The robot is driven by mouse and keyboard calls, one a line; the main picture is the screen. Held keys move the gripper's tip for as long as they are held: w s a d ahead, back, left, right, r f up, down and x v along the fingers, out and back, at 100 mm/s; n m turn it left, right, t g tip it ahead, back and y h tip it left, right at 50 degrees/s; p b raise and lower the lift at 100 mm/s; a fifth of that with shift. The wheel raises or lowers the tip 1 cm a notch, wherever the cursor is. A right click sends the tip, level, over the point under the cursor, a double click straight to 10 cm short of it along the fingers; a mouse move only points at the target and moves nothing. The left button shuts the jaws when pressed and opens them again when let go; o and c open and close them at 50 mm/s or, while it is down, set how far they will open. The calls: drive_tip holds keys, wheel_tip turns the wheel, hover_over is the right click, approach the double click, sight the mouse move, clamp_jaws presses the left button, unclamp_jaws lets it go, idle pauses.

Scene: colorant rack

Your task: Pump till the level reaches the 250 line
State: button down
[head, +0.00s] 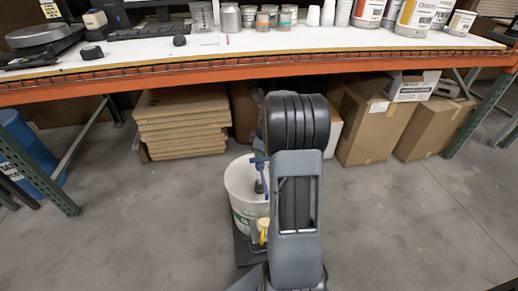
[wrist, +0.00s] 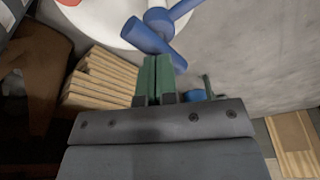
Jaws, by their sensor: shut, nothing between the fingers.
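A white bucket (head: 240,190) stands on the floor in front of the workbench, partly hidden by my arm. A blue pump part (head: 259,168) rises from its top, and a small yellow part (head: 262,230) shows at its lower side. In the wrist view, a white round surface (wrist: 105,18) and the blue pump handle (wrist: 160,38) lie just beyond my gripper (wrist: 157,62). Its green fingers are shut together with nothing between them, their tips close to the blue handle. I cannot tell whether they touch it. No level or 250 line can be made out.
The workbench (head: 250,65) has an orange front edge and carries cans, cups and a keyboard. Stacked flat cardboard (head: 182,118) and brown boxes (head: 372,125) sit under it. A blue drum (head: 25,145) stands at left. The concrete floor at right is clear.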

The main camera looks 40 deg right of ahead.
wheel_tip(320, 180, up, 7)
drive_tip(key=p, duration=0.4)
drive_tip(key=shift+f, duration=0.15)
drive_tip(key=shift+f, duration=0.15)
idle(2.4)
idle(0.5)
idle(2.1)
idle(0.6)
drive_tip(key=shift+f+b, duration=2.6)
drive_tip(key=shift+f, duration=1.15)
drive_tip(key=shift+r+p, duration=2.8)
drive_tip(key=shift+r, duration=1)
